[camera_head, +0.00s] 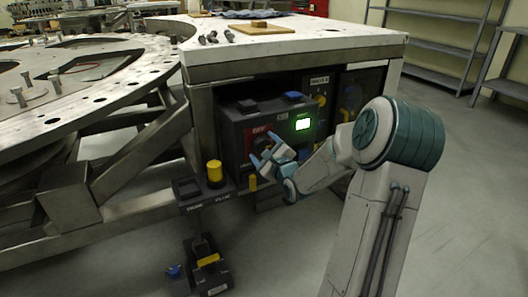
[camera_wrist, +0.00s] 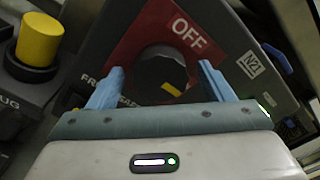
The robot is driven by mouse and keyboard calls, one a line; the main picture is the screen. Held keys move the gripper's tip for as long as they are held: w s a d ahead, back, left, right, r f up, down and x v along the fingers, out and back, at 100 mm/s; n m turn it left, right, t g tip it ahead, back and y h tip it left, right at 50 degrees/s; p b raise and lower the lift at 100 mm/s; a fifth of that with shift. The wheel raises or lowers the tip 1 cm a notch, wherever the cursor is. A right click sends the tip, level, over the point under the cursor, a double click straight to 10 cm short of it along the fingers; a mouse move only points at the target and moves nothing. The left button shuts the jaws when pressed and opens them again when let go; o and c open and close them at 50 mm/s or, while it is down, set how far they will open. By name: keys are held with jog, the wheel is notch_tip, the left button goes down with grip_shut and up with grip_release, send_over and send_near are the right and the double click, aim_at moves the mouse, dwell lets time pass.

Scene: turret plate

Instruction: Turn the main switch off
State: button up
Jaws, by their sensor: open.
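The main switch (camera_wrist: 163,75) is a dark round knob with a yellow mark, on a red plate lettered OFF (camera_wrist: 188,30) in the wrist view. The yellow mark sits at the knob's lower right in that view, away from the OFF lettering. My gripper (camera_wrist: 160,78) is open, with one blue finger on each side of the knob. I cannot tell whether the fingers touch it. In the head view my gripper (camera_head: 262,160) is at the front of the dark control box (camera_head: 236,135) and partly hides the knob.
A yellow cylinder (camera_head: 215,171) stands on a dark block left of the box; it also shows in the wrist view (camera_wrist: 40,40). The bench top (camera_head: 300,45) overhangs the box. Open floor lies at the right.

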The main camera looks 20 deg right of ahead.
jog(key=c, duration=1)
jog(key=shift+n, duration=0.3)
jog(key=n+p, duration=0.1)
jog(key=n, duration=0.2)
jog(key=shift+n+p, duration=0.4)
jog(key=n, duration=0.4)
jog(key=n+b, duration=0.1)
jog(key=n, duration=0.4)
jog(key=shift+a+f, duration=0.1)
jog(key=shift+f, duration=0.05)
jog(key=shift+n+b, duration=1.05)
jog(key=shift+n, duration=1.25)
